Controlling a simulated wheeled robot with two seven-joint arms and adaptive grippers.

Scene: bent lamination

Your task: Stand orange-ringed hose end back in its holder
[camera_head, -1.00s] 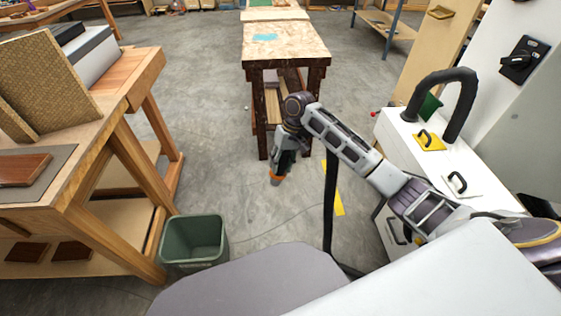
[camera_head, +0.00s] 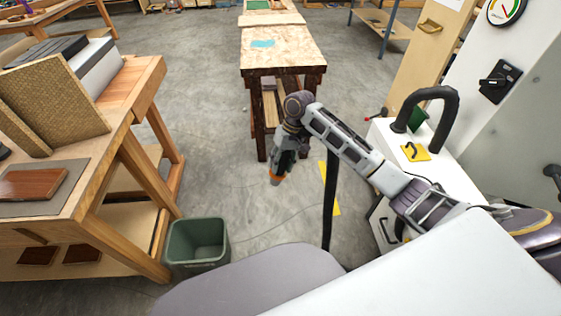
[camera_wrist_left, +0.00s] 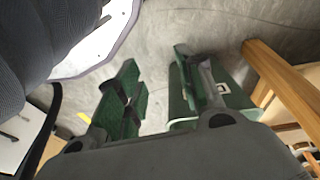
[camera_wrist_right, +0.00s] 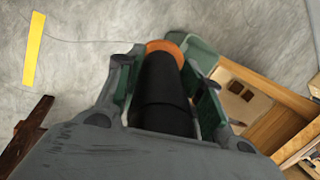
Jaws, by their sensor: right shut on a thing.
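My right gripper (camera_head: 284,158) is shut on the hose end. In the right wrist view the black hose end (camera_wrist_right: 162,92) lies between the fingers, and its orange ring (camera_wrist_right: 165,48) is just past the fingertips. In the head view the orange ring (camera_head: 277,177) points down over open floor. A black hose (camera_head: 330,200) hangs below my right forearm. My left gripper (camera_wrist_left: 160,92) is open and empty in the left wrist view; the head view does not show it. I cannot tell which thing is the holder.
A white cabinet (camera_head: 382,136) at the right carries a thick arched black hose (camera_head: 446,98), a green piece (camera_head: 417,120) and a yellow plate (camera_head: 415,152). A green bin (camera_head: 197,243) stands beside the left workbench (camera_head: 150,85). A smaller table (camera_head: 285,50) is ahead, with clear floor before it.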

